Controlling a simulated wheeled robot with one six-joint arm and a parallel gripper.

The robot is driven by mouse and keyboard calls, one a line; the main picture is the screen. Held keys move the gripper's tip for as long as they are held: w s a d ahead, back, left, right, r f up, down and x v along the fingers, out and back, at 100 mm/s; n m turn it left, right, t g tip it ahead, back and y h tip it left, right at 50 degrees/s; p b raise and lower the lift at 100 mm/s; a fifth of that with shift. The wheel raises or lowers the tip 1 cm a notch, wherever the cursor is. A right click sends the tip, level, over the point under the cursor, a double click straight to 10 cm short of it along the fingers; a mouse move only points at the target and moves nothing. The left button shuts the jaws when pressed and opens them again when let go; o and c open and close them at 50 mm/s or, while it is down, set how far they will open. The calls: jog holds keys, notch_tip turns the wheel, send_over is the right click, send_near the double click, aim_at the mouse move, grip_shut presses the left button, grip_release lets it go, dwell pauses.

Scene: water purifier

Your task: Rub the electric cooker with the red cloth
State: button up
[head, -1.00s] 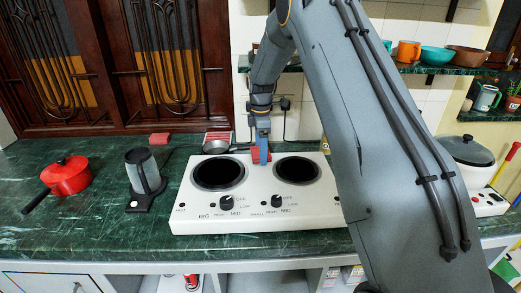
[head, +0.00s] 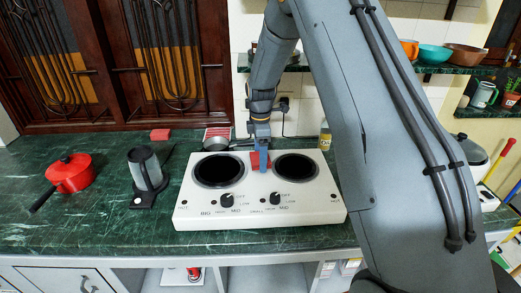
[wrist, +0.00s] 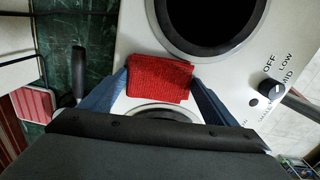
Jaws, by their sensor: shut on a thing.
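The white electric cooker (head: 250,212) lies on the green counter, with two black round burners and two knobs on its top. My gripper (head: 262,163) is over the cooker's rear middle, between the burners. The wrist view shows the red cloth (wrist: 160,78) held between my two blue fingers (wrist: 158,88). The cloth (head: 254,160) is partly hidden by the gripper in the head view. It overlaps the white top of the cooker (wrist: 132,35) in the wrist view, close to or on it; I cannot tell if it touches.
A red pot (head: 69,176) and a dark-based grey jug (head: 146,168) stand left of the cooker. A pan (head: 216,141) sits behind it. A small bottle (head: 325,135) is at the back, and a white rice cooker (head: 470,150) is partly hidden behind my arm.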

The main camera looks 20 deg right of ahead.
jog(key=shift+s+f, duration=0.25)
jog(key=shift+s, duration=0.25)
jog(key=shift+w+r+p, duration=0.15)
jog(key=shift+r+p, duration=0.6)
jog(key=shift+r, duration=0.85)
jog(key=shift+w+r+p, duration=0.1)
jog(key=shift+r+p, duration=0.65)
jog(key=shift+r, duration=0.85)
jog(key=shift+r, duration=0.25)
jog(key=shift+r+p, duration=0.7)
jog(key=shift+r, duration=0.6)
jog(key=shift+d, duration=0.1)
